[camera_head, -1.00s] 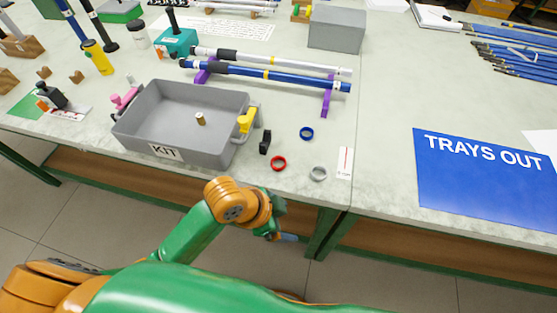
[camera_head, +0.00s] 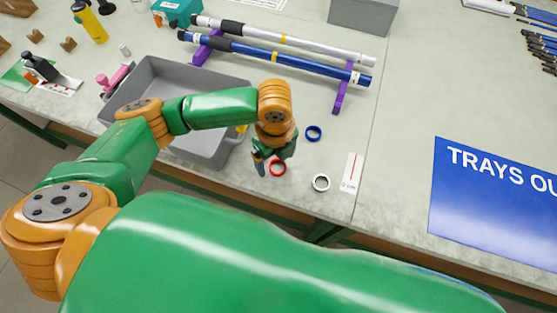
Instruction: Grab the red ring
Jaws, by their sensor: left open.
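The red ring (camera_head: 278,168) lies flat on the light table near its front edge. My left gripper (camera_head: 268,164) is right at the ring, its fingers pointing down and covering part of the ring's upper left. The fingers look apart. I cannot tell whether one of them reaches inside the ring. My right gripper is out of the picture.
A blue ring (camera_head: 314,133) and a grey ring (camera_head: 321,183) lie to the right of the red ring. The grey tray (camera_head: 205,150) stands to the left, partly behind my left arm. Blue and silver rods rest on a purple stand (camera_head: 342,90) behind. A blue sign (camera_head: 480,215) lies at the right.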

